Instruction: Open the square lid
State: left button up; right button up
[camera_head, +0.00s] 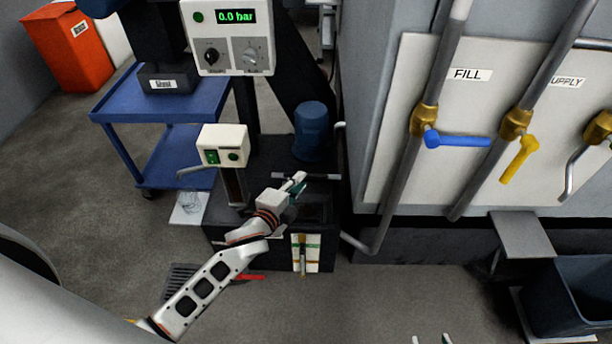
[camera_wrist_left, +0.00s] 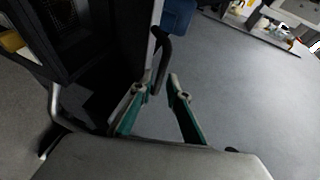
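The square lid (camera_head: 322,177) appears raised on the black tank unit, its pale edge seen nearly side-on above a dark opening. In the left wrist view the lid's edge (camera_wrist_left: 155,42) is a thin pale line, with a dark bent handle (camera_wrist_left: 164,58) beside it. My left gripper (camera_head: 298,184) is at the lid. In the wrist view its fingers (camera_wrist_left: 160,88) are apart, and the lower end of the handle lies between them, near the left finger; contact is unclear. Two pale tips of my right gripper (camera_head: 431,340) show apart at the bottom edge, with nothing visible between them.
The black tank unit (camera_head: 225,214) carries a blue motor (camera_head: 311,130) and a small switch box (camera_head: 222,146). Pipes with a blue valve handle (camera_head: 460,140) and a yellow one (camera_head: 519,160) stand right. A blue cart (camera_head: 150,105) is left. Floor in front is mostly clear.

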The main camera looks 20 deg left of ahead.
pick_arm(q)
jog(key=x, duration=0.4)
jog(key=shift+b, duration=0.35)
jog(key=shift+w+d, duration=0.1)
jog(key=shift+w, duration=0.05)
grip_shut()
jog(key=shift+r, duration=0.1)
